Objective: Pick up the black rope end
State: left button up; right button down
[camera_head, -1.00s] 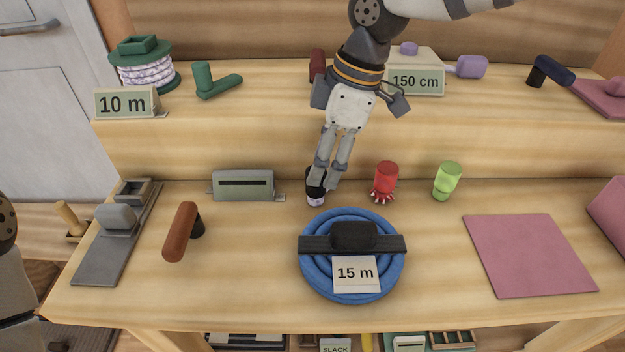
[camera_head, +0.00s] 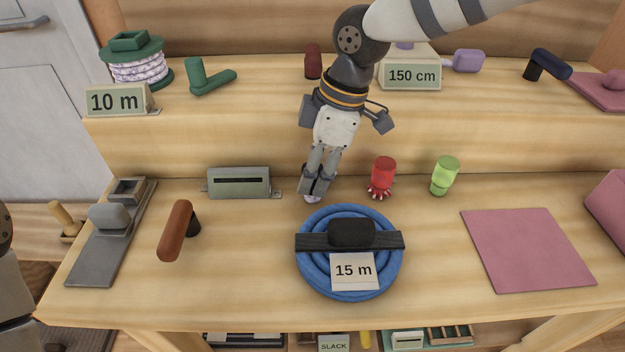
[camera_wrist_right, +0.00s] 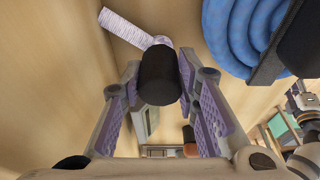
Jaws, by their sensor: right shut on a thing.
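The black rope end is a short black cylinder (camera_wrist_right: 158,75) with a pale lavender-white piece (camera_wrist_right: 135,28) at its far side, seen in the right wrist view. My right gripper (camera_head: 315,188) is at the bench top, behind the blue rope coil, and is shut on the black end. In the wrist view the purple-padded fingers (camera_wrist_right: 160,92) stand on both sides of it. In the head view the fingers hide most of the black part, and a little of the pale piece (camera_head: 311,199) shows below them. My left gripper is out of view.
A blue rope coil (camera_head: 312,282) with a black strap and a 15 m card lies just in front. A red end piece (camera_head: 382,175) and a green one (camera_head: 446,175) stand to the right. A grey-green slotted block (camera_head: 239,182) is to the left. The raised shelf (camera_head: 250,135) is close behind.

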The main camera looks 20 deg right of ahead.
jog(key=shift+a+p+v, duration=0.2)
jog(key=shift+p+v, duration=0.05)
jog(key=shift+v, duration=0.6)
jog(key=shift+a+p+v, duration=0.2)
jog(key=shift+v, duration=0.65)
jog(key=shift+w+r+p, duration=0.15)
jog(key=shift+r+p, duration=0.25)
jog(key=shift+r, duration=1.45)
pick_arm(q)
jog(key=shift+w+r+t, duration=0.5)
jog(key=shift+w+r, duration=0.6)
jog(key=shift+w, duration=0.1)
